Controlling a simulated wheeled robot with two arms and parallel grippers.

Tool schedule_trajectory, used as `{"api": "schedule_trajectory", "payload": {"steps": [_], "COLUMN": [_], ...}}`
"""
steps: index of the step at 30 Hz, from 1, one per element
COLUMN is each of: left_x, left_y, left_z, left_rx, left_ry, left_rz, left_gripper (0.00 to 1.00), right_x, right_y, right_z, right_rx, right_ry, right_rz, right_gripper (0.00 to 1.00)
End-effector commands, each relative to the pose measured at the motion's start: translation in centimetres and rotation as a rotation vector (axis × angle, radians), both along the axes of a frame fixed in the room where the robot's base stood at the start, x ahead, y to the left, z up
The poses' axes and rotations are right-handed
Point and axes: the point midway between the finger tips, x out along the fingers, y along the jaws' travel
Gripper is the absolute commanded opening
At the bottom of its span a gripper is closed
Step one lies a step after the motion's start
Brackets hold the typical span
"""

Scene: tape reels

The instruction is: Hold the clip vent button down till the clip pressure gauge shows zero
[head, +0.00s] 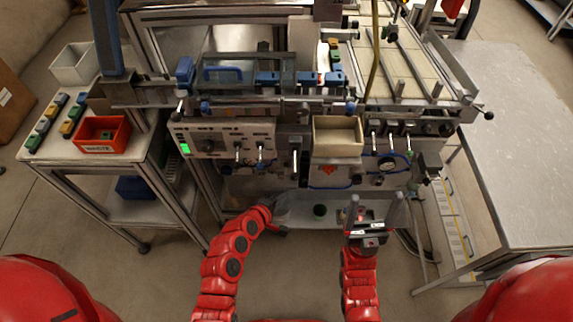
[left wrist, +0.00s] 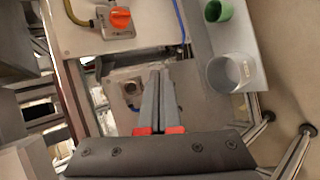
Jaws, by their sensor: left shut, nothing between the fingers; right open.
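My left gripper (head: 270,208) is low at the machine's front in the head view, its fingertips hard to make out. In the left wrist view its fingers (left wrist: 160,75) are shut with nothing between them and point towards a grey lower panel (left wrist: 185,105). A small round fitting in a square mount (left wrist: 130,88) is just left of the fingertips; I cannot tell whether it is the vent button or a gauge. Contact cannot be told. A round dial (head: 387,165) is on the machine's right front, its reading too small. My right gripper (head: 375,208) is open and empty before the machine.
An orange knob (left wrist: 121,18) sits on the panel above the fingers. A green cup (left wrist: 218,10) and a clear cup (left wrist: 230,72) stand to the right, on a tray (head: 290,217). A beige bin (head: 338,150) juts out above. A side table (head: 490,130) stands right.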

Motion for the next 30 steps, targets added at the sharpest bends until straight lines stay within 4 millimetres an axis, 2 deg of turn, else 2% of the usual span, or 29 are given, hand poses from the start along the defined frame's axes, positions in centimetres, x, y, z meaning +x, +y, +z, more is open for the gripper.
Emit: {"api": "schedule_trajectory", "payload": {"steps": [8,21,25,30], "left_x": [1.6,7.5,8.5,8.8], "left_y": [-0.1,0.0,0.0,0.0], "left_z": [0.0,-0.1,0.0,0.1], "left_rx": [0.000,0.000,0.001,0.001], "left_ry": [-0.002,-0.002,-0.003,-0.002], "left_rz": [0.000,0.002,0.001,0.000], "left_gripper": [0.00,0.00,0.00,0.00], "right_x": [0.0,0.0,0.0,0.0], "right_y": [0.0,0.0,0.0,0.0], "right_z": [-0.3,-2.1,-2.3,-2.3], "right_rx": [0.000,0.000,0.000,0.000], "right_ry": [0.000,0.000,0.000,0.000], "right_rz": [0.000,0.000,0.000,0.000], "right_gripper": [0.81,0.81,0.81,0.81]}}
